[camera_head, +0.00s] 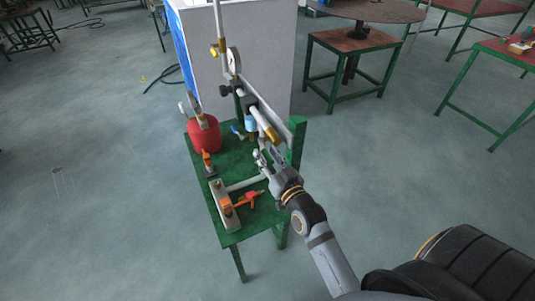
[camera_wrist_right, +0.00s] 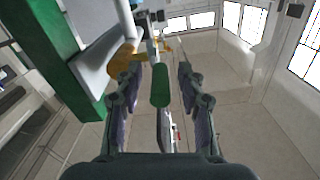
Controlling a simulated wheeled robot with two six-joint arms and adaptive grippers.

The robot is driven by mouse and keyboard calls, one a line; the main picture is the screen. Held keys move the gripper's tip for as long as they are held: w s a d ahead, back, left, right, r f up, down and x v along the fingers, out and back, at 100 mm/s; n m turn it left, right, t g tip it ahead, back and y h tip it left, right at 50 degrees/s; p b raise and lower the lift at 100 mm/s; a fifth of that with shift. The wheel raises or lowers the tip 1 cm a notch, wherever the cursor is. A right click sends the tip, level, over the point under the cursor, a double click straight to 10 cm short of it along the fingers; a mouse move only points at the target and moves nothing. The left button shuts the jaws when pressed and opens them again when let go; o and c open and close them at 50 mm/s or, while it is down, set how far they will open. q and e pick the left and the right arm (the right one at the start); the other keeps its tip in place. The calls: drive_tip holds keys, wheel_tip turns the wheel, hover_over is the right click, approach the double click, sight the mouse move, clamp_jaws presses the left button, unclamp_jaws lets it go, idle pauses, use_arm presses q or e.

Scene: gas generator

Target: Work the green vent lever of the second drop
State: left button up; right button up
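The green vent lever (camera_wrist_right: 160,86) shows in the right wrist view as a rounded green grip with a pale metal stem below it. My right gripper (camera_head: 262,154) is open, with one finger on each side of the lever and visible gaps between. In the head view this gripper is at the right side of the green bench (camera_head: 232,237), below the slanted pipework (camera_head: 262,118). I cannot make out the lever in the head view. My left gripper is not in view.
A red tank (camera_head: 203,134) stands at the bench's back left. An orange-handled tool (camera_head: 247,199) and a metal block (camera_head: 222,205) lie near the front. A green post (camera_head: 297,142) rises close to my gripper.

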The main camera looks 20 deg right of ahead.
clamp_jaws()
idle(0.5)
